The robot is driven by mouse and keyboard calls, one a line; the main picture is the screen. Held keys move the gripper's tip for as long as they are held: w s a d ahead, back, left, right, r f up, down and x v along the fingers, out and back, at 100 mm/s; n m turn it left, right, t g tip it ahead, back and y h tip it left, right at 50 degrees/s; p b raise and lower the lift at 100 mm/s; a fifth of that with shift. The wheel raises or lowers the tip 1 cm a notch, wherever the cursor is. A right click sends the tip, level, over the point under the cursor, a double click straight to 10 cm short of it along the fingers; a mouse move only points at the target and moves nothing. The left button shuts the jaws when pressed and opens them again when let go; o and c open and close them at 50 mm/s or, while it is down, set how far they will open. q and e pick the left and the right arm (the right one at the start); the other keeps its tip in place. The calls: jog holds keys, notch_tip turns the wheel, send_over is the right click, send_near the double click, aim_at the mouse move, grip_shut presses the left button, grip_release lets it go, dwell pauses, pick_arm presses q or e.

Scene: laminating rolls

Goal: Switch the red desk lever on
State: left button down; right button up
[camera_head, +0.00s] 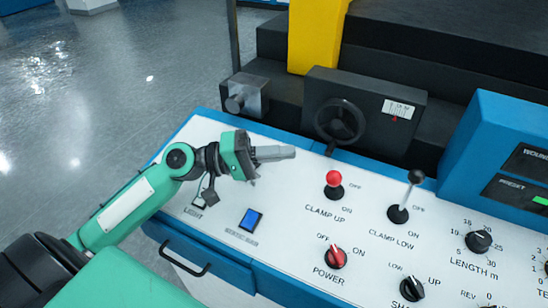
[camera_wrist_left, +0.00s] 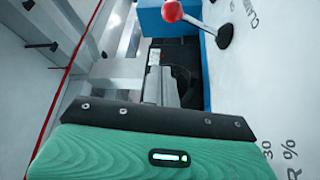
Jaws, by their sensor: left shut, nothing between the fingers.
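The red desk lever (camera_head: 334,179) has a red ball knob on a black base and stands on the white panel above the CLAMP UP label. Its knob is on the far side of the base, toward the OFF mark; ON is printed nearer to me. In the left wrist view the lever (camera_wrist_left: 173,11) shows at the top, its stem tilted. My left gripper (camera_head: 290,153) is shut and empty, its fingers pointing right above the panel, left of the knob and apart from it. My right gripper is in neither view.
A black-knobbed lever (camera_head: 416,177) stands to the right, by CLAMP LOW. A red POWER knob (camera_head: 336,257) and a blue button (camera_head: 251,219) are nearer to me. A black handwheel (camera_head: 340,121) is behind the panel. A blue display box (camera_head: 490,130) rises at the right.

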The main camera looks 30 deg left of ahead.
pick_arm(q)
jog(key=shift+s+a+f, duration=0.15)
jog(key=shift+s+a, duration=0.1)
jog(key=shift+a, duration=0.3)
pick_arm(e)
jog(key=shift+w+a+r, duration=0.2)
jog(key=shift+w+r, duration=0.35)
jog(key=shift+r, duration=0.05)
